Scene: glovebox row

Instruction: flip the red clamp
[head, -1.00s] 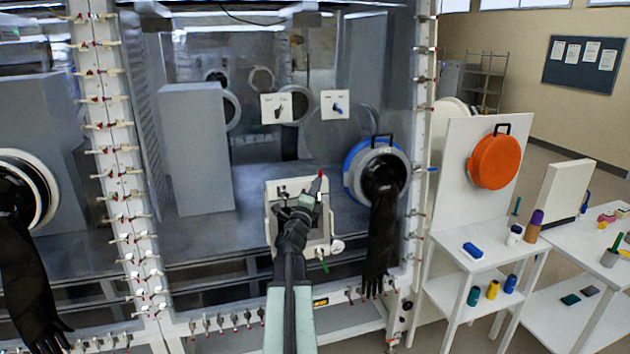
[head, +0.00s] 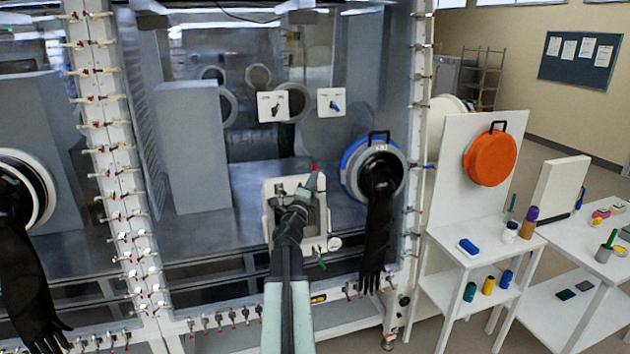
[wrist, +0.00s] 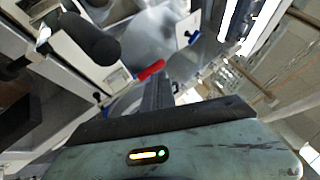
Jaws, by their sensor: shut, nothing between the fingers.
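The red clamp (head: 314,168) shows as a small red lever at the upper right of a pale framed panel (head: 268,188) on the glovebox front. In the wrist view the red lever (wrist: 150,70) lies slanted, close to the tip of my gripper. My gripper (head: 311,182) is shut and empty, reaching up in front of the panel just below the red lever. It also shows in the wrist view (wrist: 158,80). I cannot tell whether it touches the lever. My arm hides part of the panel.
A green-handled piece (head: 320,263) and a white round knob (head: 334,244) sit at the panel's lower right. A blue-ringed glove port (head: 350,172) with a hanging black glove (head: 377,240) is close on the right. Two small switch plates (head: 272,106) (head: 331,102) are above.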

